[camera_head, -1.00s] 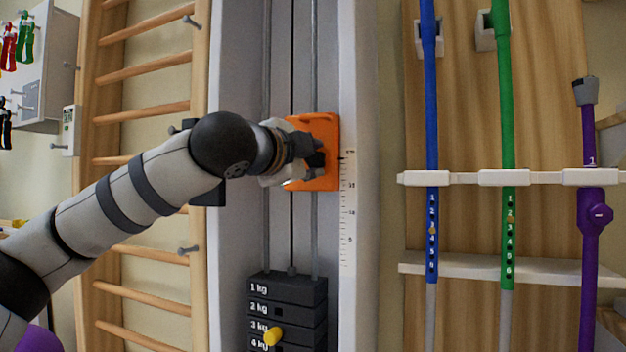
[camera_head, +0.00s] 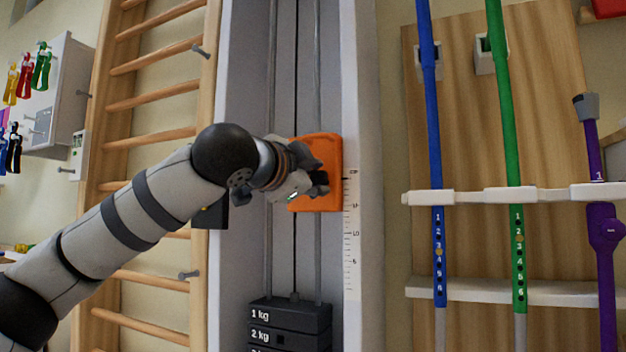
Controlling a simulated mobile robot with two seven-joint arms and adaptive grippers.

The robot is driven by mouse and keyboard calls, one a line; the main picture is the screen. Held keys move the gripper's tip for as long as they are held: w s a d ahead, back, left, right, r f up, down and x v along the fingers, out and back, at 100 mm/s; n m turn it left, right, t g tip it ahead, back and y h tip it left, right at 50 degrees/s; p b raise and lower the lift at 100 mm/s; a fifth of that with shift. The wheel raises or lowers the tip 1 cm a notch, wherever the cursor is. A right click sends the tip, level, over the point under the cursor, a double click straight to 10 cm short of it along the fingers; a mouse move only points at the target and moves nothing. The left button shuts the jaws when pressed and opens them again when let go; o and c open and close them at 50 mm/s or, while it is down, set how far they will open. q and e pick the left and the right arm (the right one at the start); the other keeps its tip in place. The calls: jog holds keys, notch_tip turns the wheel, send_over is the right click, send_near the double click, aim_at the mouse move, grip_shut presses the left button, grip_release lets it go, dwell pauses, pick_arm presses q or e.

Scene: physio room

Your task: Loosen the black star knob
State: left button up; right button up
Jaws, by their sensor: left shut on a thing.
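The black star knob (camera_head: 320,180) shows as a small dark shape on the front of the orange carriage plate (camera_head: 325,150). The plate sits on the vertical rods of the pulley column. My left gripper (camera_head: 315,184) is shut on the knob, and its fingers hide much of it. My left arm reaches in from the lower left. My right gripper is not in view.
A weight stack (camera_head: 290,318) stands below the plate, between the column's walls. Wooden wall bars (camera_head: 155,100) rise behind my arm. Blue (camera_head: 430,130), green (camera_head: 505,120) and purple (camera_head: 606,240) poles hang in a white rack at the right. A printed scale (camera_head: 350,230) runs beside the plate.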

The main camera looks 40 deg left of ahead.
pick_arm(q)
jog(key=o, duration=1.2)
jog(key=shift+c, duration=0.2)
jog(key=shift+s, duration=0.1)
jog(key=v, duration=1.2)
